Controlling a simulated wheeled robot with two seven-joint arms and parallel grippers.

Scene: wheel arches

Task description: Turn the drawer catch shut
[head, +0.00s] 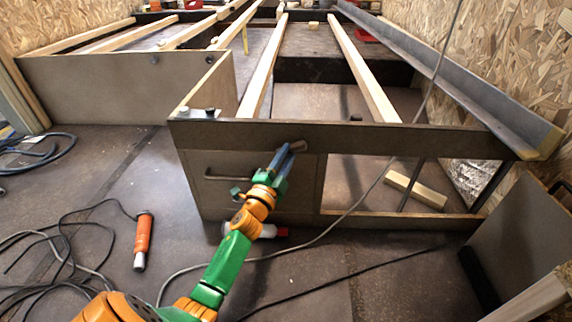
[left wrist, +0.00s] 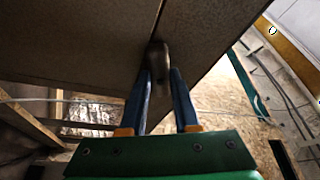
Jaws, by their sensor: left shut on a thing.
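The drawer catch (head: 298,146) is a small brownish piece at the seam between the drawer front and the dark rail above it. It also shows in the left wrist view (left wrist: 158,60), as a rounded grey-brown piece between the blue fingers. My left gripper (head: 290,150) is shut on the catch, with its fingertips on either side of it; in the left wrist view the gripper (left wrist: 160,75) reaches up to the seam. The drawer front (head: 235,180) has a bar handle (head: 228,178) left of my arm and looks closed. My right gripper does not show.
The dark rail (head: 400,138) runs across above the drawer. An open bay with a wooden block (head: 415,190) lies right of it. An orange tool (head: 143,240) and loose cables lie on the floor at left. A red-and-white tube (head: 262,231) lies below the drawer.

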